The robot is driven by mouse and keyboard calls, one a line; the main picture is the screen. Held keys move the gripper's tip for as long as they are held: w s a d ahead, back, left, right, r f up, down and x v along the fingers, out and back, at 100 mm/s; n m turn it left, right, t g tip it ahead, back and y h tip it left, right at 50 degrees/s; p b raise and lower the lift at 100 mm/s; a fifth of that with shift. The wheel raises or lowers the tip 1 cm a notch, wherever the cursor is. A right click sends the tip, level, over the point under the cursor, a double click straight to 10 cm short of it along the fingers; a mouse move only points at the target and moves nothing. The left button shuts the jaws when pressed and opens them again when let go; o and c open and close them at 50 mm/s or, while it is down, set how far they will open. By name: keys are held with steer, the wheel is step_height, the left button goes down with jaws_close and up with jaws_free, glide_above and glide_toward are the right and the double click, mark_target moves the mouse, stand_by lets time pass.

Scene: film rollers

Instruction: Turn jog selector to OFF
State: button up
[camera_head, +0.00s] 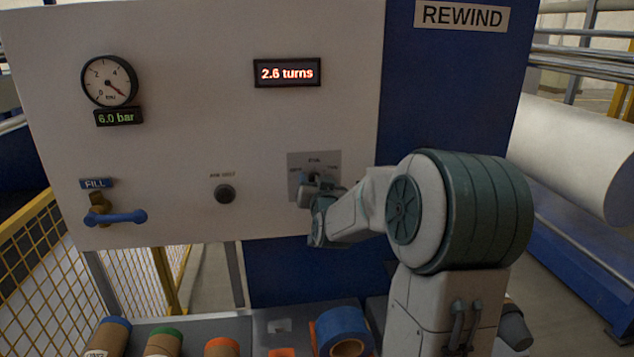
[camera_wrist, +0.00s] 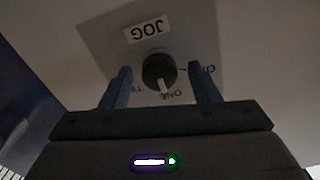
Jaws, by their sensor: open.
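The jog selector (camera_wrist: 157,68) is a dark round knob with a white pointer mark on a grey plate (camera_head: 330,163). In the wrist view its JOG label (camera_wrist: 148,30) is upside down, and the pointer is toward the ONE mark. An OFF mark, partly hidden by a finger, lies to the right. My gripper (camera_wrist: 160,75) is open, with one blue finger on each side of the knob. A gap seems to show on both sides, but contact is hard to judge. In the head view my gripper (camera_head: 318,205) is at the plate and hides part of the knob.
Rolls (camera_head: 343,333) stand below. A yellow fence (camera_head: 40,250) is at left.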

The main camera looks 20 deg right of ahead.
steer(key=c, duration=1)
steer(key=shift+o, duration=0.2)
steer(key=shift+f+n+b, duration=0.15)
steer(key=shift+n+b, duration=0.15)
steer(key=shift+b, duration=0.35)
steer(key=shift+a+n+b, duration=0.1)
steer(key=shift+n+b, duration=5.6)
steer(key=shift+b, duration=3.85)
